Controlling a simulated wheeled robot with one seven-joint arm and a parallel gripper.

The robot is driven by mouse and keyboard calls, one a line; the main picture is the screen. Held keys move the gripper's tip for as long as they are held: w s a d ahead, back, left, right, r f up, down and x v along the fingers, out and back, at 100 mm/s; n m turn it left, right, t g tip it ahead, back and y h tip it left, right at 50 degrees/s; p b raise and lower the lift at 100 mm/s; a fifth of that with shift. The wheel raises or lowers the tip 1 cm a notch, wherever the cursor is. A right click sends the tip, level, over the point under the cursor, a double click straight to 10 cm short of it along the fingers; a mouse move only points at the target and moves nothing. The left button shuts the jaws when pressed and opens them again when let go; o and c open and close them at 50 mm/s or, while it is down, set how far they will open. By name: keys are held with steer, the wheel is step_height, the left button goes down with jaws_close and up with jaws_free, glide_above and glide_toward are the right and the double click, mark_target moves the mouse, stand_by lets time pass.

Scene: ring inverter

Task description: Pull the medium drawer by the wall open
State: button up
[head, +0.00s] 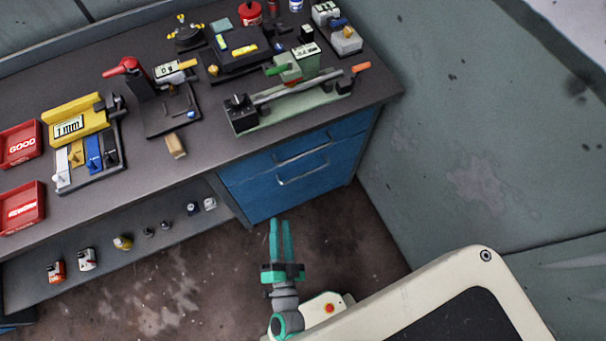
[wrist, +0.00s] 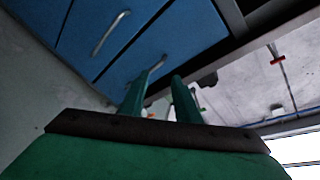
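The blue drawer unit (head: 250,190) stands under the right end of the workbench, by the wall. Two drawer fronts with metal bar handles show in the head view, an upper handle (head: 302,156) and a lower handle (head: 303,173). Both drawers look closed; I cannot tell which is the medium one. My gripper (head: 280,221) is in front of the unit, fingers apart and empty. In the wrist view my gripper (wrist: 160,84) shows a gap between its green fingers. One handle (wrist: 153,72) appears close to the left fingertip; contact is not clear. Another handle (wrist: 110,34) is farther left.
The grey workbench top (head: 205,145) carries a lathe-like fixture (head: 290,95), red trays (head: 20,145) and several tools. A lower shelf (head: 150,255) with small items is left of the drawers. The wall (head: 460,140) stands close on the right. Floor in front is clear.

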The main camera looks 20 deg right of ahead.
mark_target(303, 175)
steer(key=w+d+f+m+g+h, duration=0.5)
steer(key=w+d+f+m, duration=0.4)
steer(key=w+f+m, duration=0.35)
steer(key=shift+n, duration=0.45)
steer(key=x, duration=0.6)
steer(key=f+x, duration=0.1)
steer(key=x, duration=0.3)
steer(key=shift+s+d, duration=0.2)
steer(key=shift+s, duration=0.1)
jaws_close()
